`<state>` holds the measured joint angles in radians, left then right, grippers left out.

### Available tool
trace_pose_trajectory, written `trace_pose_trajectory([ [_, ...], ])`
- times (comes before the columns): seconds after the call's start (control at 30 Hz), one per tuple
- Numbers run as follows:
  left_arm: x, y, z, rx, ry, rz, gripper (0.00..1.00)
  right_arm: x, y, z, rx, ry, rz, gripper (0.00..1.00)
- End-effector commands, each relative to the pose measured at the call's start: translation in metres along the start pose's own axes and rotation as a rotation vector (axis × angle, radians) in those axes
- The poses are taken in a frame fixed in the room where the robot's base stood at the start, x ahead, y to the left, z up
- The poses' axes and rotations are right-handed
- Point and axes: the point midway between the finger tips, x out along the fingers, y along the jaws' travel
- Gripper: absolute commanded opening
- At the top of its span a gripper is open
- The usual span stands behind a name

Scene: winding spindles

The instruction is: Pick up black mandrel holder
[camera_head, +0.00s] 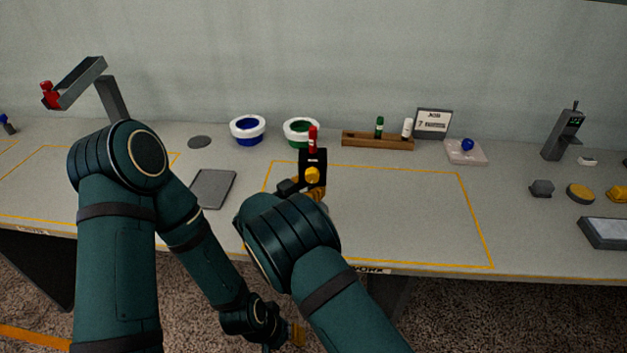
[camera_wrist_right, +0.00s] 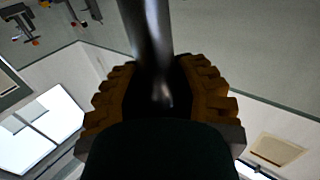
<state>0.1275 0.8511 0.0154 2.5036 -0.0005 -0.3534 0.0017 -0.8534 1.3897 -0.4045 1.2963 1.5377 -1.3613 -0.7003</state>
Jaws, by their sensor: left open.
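A black block (camera_head: 314,158), which looks like the black mandrel holder, shows near the left end of the middle yellow outline. It has a yellow knob (camera_head: 312,175) on its front and a red piece (camera_head: 313,136) on top. My right gripper (camera_head: 319,191) is close against its lower part, mostly hidden by my right arm. In the right wrist view, its ribbed orange pads (camera_wrist_right: 160,95) stand on both sides of dark parts, with a dark grey cylinder running away; whether they grip is unclear. My left gripper (camera_head: 293,334) is open, low in front of the table, apart from the block.
A white-rimmed blue bowl (camera_head: 247,130) and a green one (camera_head: 301,131) stand behind the block. A wooden rack (camera_head: 378,140), a sign (camera_head: 433,122) and a grey bracket (camera_head: 110,92) stand farther out. A grey plate (camera_head: 213,188) lies left. The outlined area right of the block is clear.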

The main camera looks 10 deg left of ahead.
Motion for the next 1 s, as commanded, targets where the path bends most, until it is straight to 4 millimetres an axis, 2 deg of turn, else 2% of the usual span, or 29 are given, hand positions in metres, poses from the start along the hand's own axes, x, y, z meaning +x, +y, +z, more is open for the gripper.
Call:
trace_pose_trajectory([
  [0.03, 0.0, 0.0, 0.0, 0.0, 0.0, 0.0, 0.4, 0.0, 0.0, 0.0, 0.0, 0.0, 0.0, 0.05],
  [0.07, 0.0, 0.0, 0.0, 0.0, 0.0, 0.0, 0.4, 0.0, 0.0, 0.0, 0.0, 0.0, 0.0, 0.0],
  [0.37, 0.0, 0.0, 0.0, 0.0, 0.0, 0.0, 0.4, 0.001, 0.0, -0.002, 0.002, 0.002, 0.001, 0.0],
  [0.47, -0.002, 0.001, 0.0, 0.0, 0.0, 0.0, 0.4, 0.001, 0.0, -0.009, 0.003, 0.002, 0.001, 0.0],
  [0.8, -0.014, 0.005, 0.001, -0.001, -0.006, 0.0, 0.4, 0.001, 0.0, -0.07, 0.004, 0.002, 0.001, 0.0],
  [1.0, -0.018, 0.007, 0.002, -0.001, -0.008, 0.001, 0.4, 0.0, 0.0, -0.094, 0.003, 0.001, 0.001, 0.0],
])
